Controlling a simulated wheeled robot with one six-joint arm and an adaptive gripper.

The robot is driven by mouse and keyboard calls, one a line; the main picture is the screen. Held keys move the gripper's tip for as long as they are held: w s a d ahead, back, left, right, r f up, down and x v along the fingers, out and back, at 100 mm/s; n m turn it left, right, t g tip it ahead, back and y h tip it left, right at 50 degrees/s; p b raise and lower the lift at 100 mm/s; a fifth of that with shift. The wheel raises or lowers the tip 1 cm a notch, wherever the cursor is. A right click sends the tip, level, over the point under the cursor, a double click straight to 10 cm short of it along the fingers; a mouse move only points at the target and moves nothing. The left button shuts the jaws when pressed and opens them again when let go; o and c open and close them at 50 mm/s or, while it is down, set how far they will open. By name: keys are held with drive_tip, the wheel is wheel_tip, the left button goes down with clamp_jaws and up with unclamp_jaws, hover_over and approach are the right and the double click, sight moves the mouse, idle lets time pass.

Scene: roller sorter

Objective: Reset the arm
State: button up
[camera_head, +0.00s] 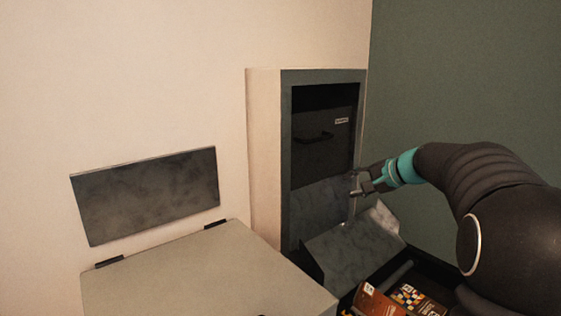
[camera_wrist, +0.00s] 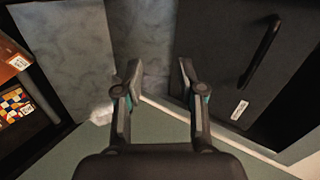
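My gripper (camera_head: 356,184) is in front of the open-fronted cabinet, above a tilted grey metal panel (camera_head: 355,248). In the wrist view my gripper (camera_wrist: 158,72) shows two fingers spread apart with nothing between them. My dark arm with a teal band reaches in from the right of the head view. Behind the fingers in the wrist view are a mottled grey panel (camera_wrist: 70,42) and a dark panel with a black handle (camera_wrist: 262,52) and a small white label (camera_wrist: 239,110).
The tall cabinet (camera_head: 264,165) stands against the wall. A beige box top (camera_head: 200,275) is at lower left, below a grey wall plate (camera_head: 146,195). A dark bin at lower right holds a brown box (camera_head: 376,302) and a patterned box (camera_head: 409,295).

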drive_tip(key=s+a+f+n+g+h, duration=0.1)
drive_tip(key=s+a+f+n+h, duration=0.1)
drive_tip(key=s, duration=1.1)
drive_tip(key=s+a+f+n+g+h, duration=0.1)
drive_tip(key=s+f, duration=0.5)
drive_tip(key=s, duration=0.7)
drive_tip(key=s+a+f+n+g+h, duration=0.1)
drive_tip(key=s+a+f+n+h, duration=0.2)
drive_tip(key=s, duration=1)
drive_tip(key=shift+s+a+f+n+g+h, duration=0.2)
drive_tip(key=shift+a+f+n+g+h, duration=0.35)
drive_tip(key=shift+n, duration=1.35)
